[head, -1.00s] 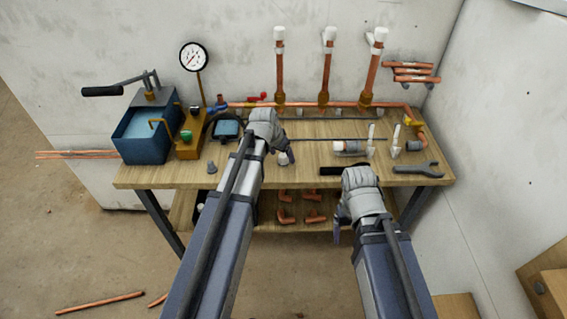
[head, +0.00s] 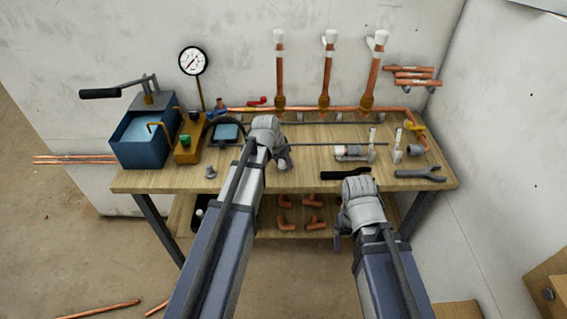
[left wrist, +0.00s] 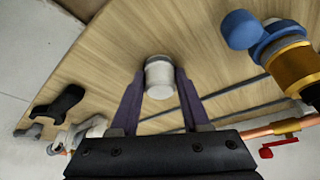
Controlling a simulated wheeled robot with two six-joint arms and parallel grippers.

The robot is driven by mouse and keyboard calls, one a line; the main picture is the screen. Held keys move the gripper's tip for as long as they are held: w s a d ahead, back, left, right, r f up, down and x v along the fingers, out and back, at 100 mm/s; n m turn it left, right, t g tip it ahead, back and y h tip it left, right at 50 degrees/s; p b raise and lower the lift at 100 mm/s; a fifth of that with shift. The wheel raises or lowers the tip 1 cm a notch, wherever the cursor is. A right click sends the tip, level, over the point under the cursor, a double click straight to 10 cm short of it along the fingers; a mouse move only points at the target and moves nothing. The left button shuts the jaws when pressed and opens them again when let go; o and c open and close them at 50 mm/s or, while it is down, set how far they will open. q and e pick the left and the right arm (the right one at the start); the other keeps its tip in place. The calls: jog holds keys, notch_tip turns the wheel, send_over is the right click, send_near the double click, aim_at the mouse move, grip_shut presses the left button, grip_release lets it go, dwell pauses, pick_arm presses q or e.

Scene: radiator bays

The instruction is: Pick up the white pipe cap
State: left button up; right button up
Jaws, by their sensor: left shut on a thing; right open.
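The white pipe cap (left wrist: 160,78) shows in the left wrist view as a short pale cylinder between the two dark fingers of my left gripper (left wrist: 158,85). The fingers touch its sides, and the wooden bench top is behind it. I cannot tell whether it is clear of the bench. In the head view my left gripper (head: 272,145) is over the middle of the bench, and its wrist hides most of the cap. My right gripper (head: 360,195) is at the front edge of the bench, holding nothing that I can see; its fingertips are mostly hidden.
A black-handled tool (head: 345,173) and a grey wrench (head: 421,173) lie along the front right of the bench (head: 150,180). A blue tank (head: 146,140) and a gauge (head: 193,60) stand at the left. Copper risers (head: 327,80) with white tops stand at the back.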

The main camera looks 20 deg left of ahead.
pick_arm(q)
jog(key=shift+c, duration=1.1)
notch_tip(320, 180, up, 10)
jog(key=p, duration=1)
jog(key=shift+r, duration=0.1)
pick_arm(e)
notch_tip(320, 180, up, 10)
pick_arm(q)
jog(key=shift+r, duration=0.1)
pick_arm(e)
jog(key=shift+r, duration=0.15)
pick_arm(q)
jog(key=shift+r+p, duration=2.35)
jog(key=shift+p, duration=0.2)
grip_shut()
pick_arm(e)
notch_tip(320, 180, up, 5)
jog(key=shift+f, duration=0.15)
jog(key=shift+c, duration=0.3)
